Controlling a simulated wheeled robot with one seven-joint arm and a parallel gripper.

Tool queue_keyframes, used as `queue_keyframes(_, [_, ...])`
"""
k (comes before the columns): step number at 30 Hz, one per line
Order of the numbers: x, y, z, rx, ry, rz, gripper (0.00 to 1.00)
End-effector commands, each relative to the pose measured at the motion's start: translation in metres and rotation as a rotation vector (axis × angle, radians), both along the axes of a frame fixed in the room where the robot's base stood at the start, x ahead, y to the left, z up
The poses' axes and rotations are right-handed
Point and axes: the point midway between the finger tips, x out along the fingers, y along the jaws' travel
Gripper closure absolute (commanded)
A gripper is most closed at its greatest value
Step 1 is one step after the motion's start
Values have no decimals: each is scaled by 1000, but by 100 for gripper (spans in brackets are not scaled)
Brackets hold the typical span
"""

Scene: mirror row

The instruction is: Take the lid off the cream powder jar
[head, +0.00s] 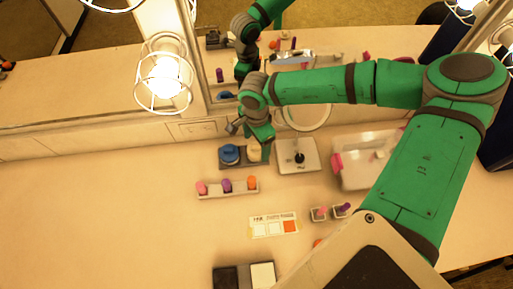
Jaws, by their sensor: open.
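The cream powder jar (254,154) stands at the right end of a dark tray (242,165) near the foot of the mirror. A blue jar (229,154) stands to its left on the same tray. My gripper (262,152) is open, pointing down right at the cream jar, with a green finger along the jar's right side. The hand partly hides the jar, including its top, so the lid does not show clearly. I cannot tell whether the fingers touch it.
In front is a rack (228,188) with pink, purple and orange items. To the right are a white stand (298,160) with a round mirror and a clear box (360,172). A colour card (274,226) and small cups (319,213) lie nearer.

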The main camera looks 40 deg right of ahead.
Motion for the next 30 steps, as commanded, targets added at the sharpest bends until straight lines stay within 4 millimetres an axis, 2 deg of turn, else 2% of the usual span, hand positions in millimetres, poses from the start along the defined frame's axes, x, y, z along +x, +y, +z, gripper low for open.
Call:
queue_keyframes(4, [0,1,-11,1,0,1,26])
queue_keyframes(11, [0,1,-12,0,0,1,26])
queue_keyframes(15, [0,1,-12,0,0,1,57])
queue_keyframes(17, [0,1,-12,0,0,1,70])
queue_keyframes(30, [2,3,-6,0,-1,7,70])
